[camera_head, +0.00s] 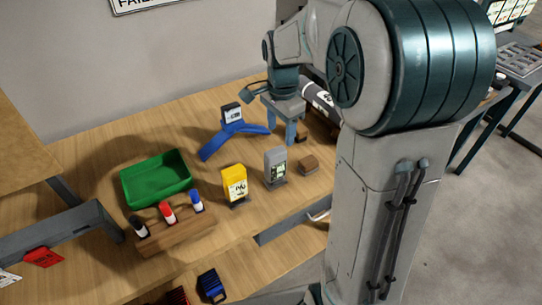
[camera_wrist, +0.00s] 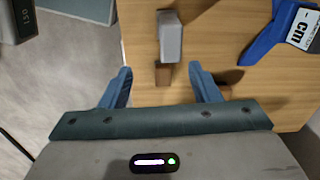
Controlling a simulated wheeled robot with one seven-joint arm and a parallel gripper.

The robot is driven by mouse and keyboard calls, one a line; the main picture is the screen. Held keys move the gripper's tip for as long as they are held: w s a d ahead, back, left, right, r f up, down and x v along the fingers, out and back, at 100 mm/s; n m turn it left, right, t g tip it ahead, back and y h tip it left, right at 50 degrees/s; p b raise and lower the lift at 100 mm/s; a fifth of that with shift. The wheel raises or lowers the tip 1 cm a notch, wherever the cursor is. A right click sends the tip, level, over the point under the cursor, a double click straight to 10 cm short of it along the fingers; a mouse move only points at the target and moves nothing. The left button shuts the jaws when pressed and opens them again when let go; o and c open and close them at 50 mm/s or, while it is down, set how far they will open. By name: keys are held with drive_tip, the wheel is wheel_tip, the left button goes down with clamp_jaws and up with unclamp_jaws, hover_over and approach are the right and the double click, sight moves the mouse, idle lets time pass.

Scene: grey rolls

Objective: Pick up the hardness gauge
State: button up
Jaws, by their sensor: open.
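No readable name marks the hardness gauge. A grey boxy device (camera_head: 276,166) with a small display stands upright on a dark base, and a yellow device (camera_head: 234,183) stands left of it. A blue splayed-leg device (camera_head: 231,128) with a small screen lies behind them. My gripper (camera_head: 291,132) is open and empty above the back right of the table. In the wrist view my gripper (camera_wrist: 160,68) shows two separate blue fingers. The grey device (camera_wrist: 171,40) and a brown block (camera_wrist: 165,74) appear beyond and between them, and the blue device (camera_wrist: 285,35) is at right.
The brown block (camera_head: 308,165) sits right of the grey device. A green tray (camera_head: 156,180) and a wooden rack (camera_head: 174,236) with several markers are at left. A dark grey roll (camera_head: 321,98) with a white label lies behind my gripper. Bare wood (camera_head: 112,150) shows at back left.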

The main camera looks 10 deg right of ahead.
sight(279, 152)
drive_tip(key=shift+w+f+m, duration=0.25)
drive_tip(key=shift+w+m, duration=0.05)
drive_tip(key=shift+w, duration=0.15)
drive_tip(key=shift+w+f, duration=0.1)
drive_tip(key=shift+f, duration=0.2)
wheel_tip(279, 152, down, 8)
drive_tip(key=shift+r, duration=0.1)
drive_tip(key=shift+w+a+f+p, duration=0.1)
drive_tip(key=shift+a+f+p, duration=0.1)
drive_tip(key=shift+f, duration=0.7)
drive_tip(key=shift+w+a+f+p, duration=0.1)
drive_tip(key=shift+f+p, duration=0.05)
drive_tip(key=shift+f, duration=0.75)
drive_tip(key=shift+w+a+f+p, duration=0.1)
drive_tip(key=shift+f+p, duration=0.1)
drive_tip(key=shift+f, duration=0.7)
clamp_jaws()
